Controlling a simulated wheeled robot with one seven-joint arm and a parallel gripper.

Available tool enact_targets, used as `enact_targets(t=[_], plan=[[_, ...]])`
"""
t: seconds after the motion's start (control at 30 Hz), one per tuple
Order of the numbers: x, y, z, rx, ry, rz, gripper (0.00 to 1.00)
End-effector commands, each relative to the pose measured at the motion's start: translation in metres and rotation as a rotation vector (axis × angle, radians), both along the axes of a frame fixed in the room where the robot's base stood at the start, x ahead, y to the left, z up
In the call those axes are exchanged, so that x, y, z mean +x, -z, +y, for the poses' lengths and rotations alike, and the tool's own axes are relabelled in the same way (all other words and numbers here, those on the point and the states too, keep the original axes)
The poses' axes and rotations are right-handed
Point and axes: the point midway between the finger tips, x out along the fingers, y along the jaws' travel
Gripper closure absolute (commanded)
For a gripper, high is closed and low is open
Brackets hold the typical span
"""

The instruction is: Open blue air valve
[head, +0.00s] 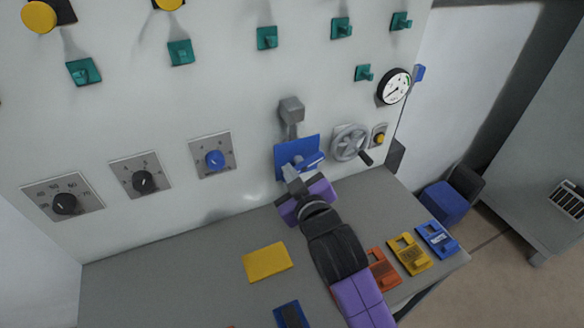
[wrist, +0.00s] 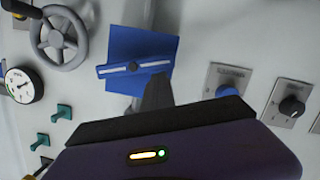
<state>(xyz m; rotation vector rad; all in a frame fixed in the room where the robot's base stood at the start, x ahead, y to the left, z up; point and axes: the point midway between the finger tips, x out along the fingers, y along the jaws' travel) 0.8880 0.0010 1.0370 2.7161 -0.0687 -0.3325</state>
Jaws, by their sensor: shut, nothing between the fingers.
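The blue air valve is a square blue plate (head: 284,153) on the wall panel, with a blue lever handle (head: 312,161) in front. In the wrist view the plate (wrist: 140,43) is large, and the handle (wrist: 112,70) with its white stripe lies nearly level, slightly tilted, across the upright grey pipe. A dark round pivot is at the handle's middle. My gripper (head: 290,172) is shut and empty, with its tip just in front of the plate's lower part. In the wrist view my gripper's dark fingers (wrist: 157,88) end beside one half of the handle. I cannot tell whether they touch it.
A grey handwheel (head: 350,143) is close right of the valve, and a gauge (head: 394,87) is higher right. A blue knob (head: 214,159) is left. Below, the grey bench (head: 170,270) bears a yellow plate (head: 267,262) and several coloured lockout pieces (head: 410,254).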

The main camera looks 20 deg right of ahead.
Motion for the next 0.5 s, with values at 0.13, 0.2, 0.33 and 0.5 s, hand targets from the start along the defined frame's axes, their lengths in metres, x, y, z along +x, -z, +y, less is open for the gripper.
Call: enact_targets(t=[0.13, 0.2, 0.33, 0.5], plan=[[0.0, 0.01, -0.001, -0.142, 0.0, 0.004, 1.0], [0.0, 0.013, -0.002, -0.209, 0.0, 0.004, 1.0], [0.0, 0.019, -0.002, -0.333, 0.0, 0.004, 1.0], [0.0, 0.027, -0.003, -0.495, 0.0, 0.004, 1.0]])
